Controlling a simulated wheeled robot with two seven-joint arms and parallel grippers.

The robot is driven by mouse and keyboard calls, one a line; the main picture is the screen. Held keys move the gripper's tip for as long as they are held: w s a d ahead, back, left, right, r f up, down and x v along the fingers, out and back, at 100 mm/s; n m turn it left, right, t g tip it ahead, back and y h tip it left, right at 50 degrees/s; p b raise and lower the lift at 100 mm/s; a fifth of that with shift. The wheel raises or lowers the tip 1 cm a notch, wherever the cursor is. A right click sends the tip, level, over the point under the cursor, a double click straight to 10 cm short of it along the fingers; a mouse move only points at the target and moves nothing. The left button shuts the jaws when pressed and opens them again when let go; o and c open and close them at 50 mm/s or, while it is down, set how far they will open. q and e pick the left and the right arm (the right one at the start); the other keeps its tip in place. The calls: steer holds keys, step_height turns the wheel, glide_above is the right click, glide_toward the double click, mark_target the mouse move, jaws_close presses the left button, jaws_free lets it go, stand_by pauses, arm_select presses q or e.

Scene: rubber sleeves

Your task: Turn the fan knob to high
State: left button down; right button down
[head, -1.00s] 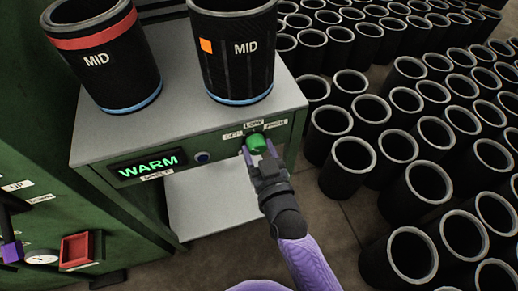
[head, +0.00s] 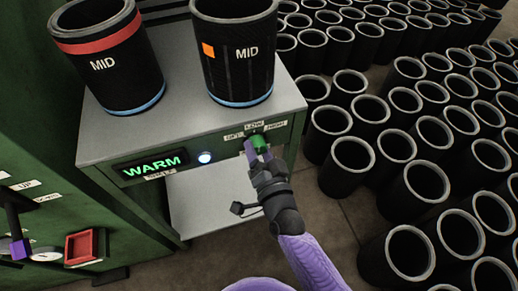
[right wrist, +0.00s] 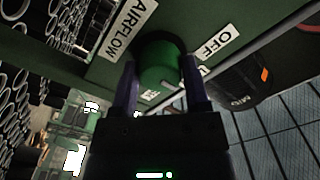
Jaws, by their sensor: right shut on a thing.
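The green fan knob (head: 259,142) is on the front panel of the grey-topped bench, with OFF, LOW and a partly legible third label around it. My right gripper (head: 257,151) is shut on the knob. The right wrist view shows the knob (right wrist: 158,62) between the two purple fingers, with the AIRFLOW label (right wrist: 127,30) on one side and the OFF label (right wrist: 215,42) on the other. The fingers partly cover the knob, and I cannot tell which label it points to. My left gripper is not in view.
A green-lit WARM display (head: 154,163) and a lit round button (head: 204,157) are left of the knob. Two black MID sleeves (head: 109,65) (head: 234,60) stand on the bench top (head: 180,117). Many black sleeves (head: 352,166) crowd the floor at right. A green machine is at left.

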steer(key=m, duration=0.6)
steer(key=shift+f, duration=0.1)
steer(key=shift+m+b, duration=0.3)
steer(key=shift+m, duration=0.8)
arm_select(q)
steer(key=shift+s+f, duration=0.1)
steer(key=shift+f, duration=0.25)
arm_select(e)
steer(key=shift+m, duration=0.7)
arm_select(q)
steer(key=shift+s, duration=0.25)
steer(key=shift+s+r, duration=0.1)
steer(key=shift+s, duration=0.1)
arm_select(e)
steer(key=shift+c, duration=0.4)
jaws_free()
arm_select(q)
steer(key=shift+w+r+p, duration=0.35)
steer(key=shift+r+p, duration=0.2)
steer(key=shift+p, duration=0.05)
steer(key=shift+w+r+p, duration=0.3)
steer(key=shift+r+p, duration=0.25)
steer(key=shift+p, duration=0.05)
arm_select(e)
steer(key=v, duration=1)
